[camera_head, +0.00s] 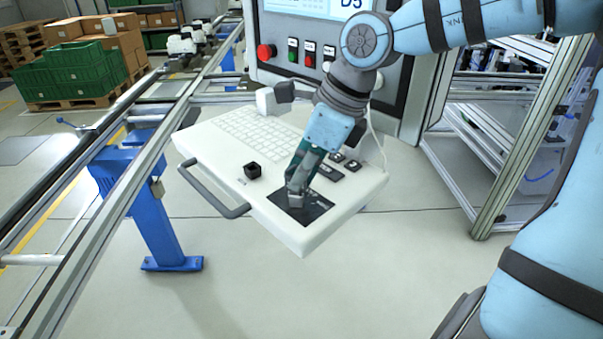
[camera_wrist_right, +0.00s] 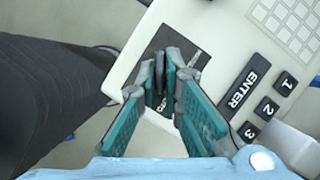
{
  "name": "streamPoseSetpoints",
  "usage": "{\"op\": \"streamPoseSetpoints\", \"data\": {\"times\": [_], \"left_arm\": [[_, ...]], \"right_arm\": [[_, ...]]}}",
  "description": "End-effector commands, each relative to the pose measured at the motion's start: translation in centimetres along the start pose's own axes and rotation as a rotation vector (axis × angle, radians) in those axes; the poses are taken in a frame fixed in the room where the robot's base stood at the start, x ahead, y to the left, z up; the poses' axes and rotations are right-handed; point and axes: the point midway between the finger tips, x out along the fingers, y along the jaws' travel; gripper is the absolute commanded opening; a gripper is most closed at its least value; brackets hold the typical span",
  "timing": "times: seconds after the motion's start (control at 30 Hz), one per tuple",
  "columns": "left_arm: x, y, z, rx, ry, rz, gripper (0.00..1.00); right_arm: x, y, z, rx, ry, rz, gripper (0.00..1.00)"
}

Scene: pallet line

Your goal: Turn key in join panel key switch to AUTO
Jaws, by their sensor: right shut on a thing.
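The panel's white keyboard shelf (camera_head: 222,150) sticks out in front of the upright panel. A dark key switch plate (camera_head: 318,205) lies at its near right corner; it also shows in the right wrist view (camera_wrist_right: 185,40). My right gripper (camera_head: 295,197) points down over this plate. In the right wrist view my right gripper (camera_wrist_right: 168,80) has its fingertips closed around a small dark key (camera_wrist_right: 160,78). The fingers hide most of the key and the switch, and I cannot read which position the key points to. My left gripper is not in view.
The shelf carries a black knob (camera_head: 252,170), an ENTER key (camera_wrist_right: 243,88) and numbered buttons. A grey handle (camera_head: 215,200) runs along its front left edge. A red emergency stop (camera_head: 266,52) is on the panel. A roller conveyor (camera_head: 110,155) runs at left.

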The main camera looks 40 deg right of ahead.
Motion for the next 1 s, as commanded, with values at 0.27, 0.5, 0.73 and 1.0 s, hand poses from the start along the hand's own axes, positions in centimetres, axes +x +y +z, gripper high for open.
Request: {"op": "streamPoseSetpoints", "data": {"times": [0.27,0.5,0.73,1.0], "left_arm": [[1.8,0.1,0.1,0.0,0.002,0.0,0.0],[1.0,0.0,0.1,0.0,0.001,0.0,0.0],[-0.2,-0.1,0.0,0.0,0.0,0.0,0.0],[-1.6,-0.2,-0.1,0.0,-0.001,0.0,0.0]], "right_arm": [[0.5,0.1,-0.2,0.104,0.002,-0.043,0.0],[0.0,0.2,-0.1,0.191,0.005,-0.077,0.0],[0.0,0.3,0.0,0.252,0.005,-0.101,0.0],[-0.1,0.3,0.0,0.309,0.004,-0.127,0.0]]}}
